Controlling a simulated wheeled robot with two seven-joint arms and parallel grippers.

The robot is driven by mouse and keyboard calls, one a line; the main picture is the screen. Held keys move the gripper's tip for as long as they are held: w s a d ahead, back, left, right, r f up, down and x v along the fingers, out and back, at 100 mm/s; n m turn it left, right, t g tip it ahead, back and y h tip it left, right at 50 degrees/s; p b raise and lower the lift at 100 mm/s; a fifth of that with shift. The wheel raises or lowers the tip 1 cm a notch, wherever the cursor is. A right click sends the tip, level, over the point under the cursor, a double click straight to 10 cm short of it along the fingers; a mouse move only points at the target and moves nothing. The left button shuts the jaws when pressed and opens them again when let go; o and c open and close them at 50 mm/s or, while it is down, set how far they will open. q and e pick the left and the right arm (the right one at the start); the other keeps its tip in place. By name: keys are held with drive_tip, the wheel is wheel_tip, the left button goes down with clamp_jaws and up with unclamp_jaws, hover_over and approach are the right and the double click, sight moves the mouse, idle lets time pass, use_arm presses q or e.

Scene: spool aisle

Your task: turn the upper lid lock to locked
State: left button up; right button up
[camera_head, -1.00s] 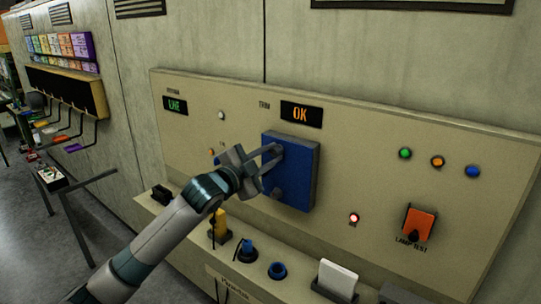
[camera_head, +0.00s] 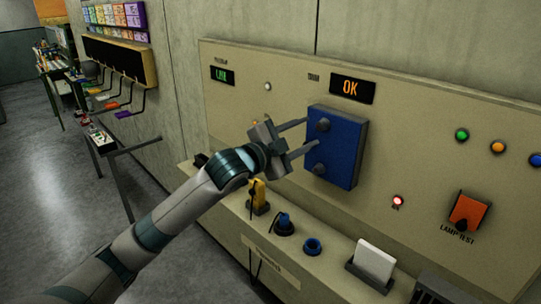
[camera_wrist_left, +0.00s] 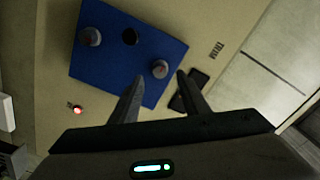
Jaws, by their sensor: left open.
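The blue lid box (camera_head: 345,150) is mounted on the beige panel. Its upper lid lock (camera_head: 322,125) is a dark round knob near the top; a similar lower knob (camera_head: 318,170) is below. My left gripper (camera_head: 313,132) is open, its fingertips just in front of the box, by the upper lock. In the left wrist view the upper lock (camera_wrist_left: 160,69) appears between the open fingertips (camera_wrist_left: 159,78); I cannot tell whether they touch it. The lock's turned position is not clear. My right gripper is not in view.
A ledge under the panel holds a yellow item (camera_head: 257,194), blue round pieces (camera_head: 312,246) and a white card in a holder (camera_head: 375,262). An orange lamp-test switch (camera_head: 468,212) and a lit red lamp (camera_head: 397,201) are to the right. Open floor lies left.

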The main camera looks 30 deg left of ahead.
use_arm(q)
drive_tip(key=b+v, duration=0.4)
drive_tip(key=v, duration=0.8)
drive_tip(key=shift+s, duration=0.15)
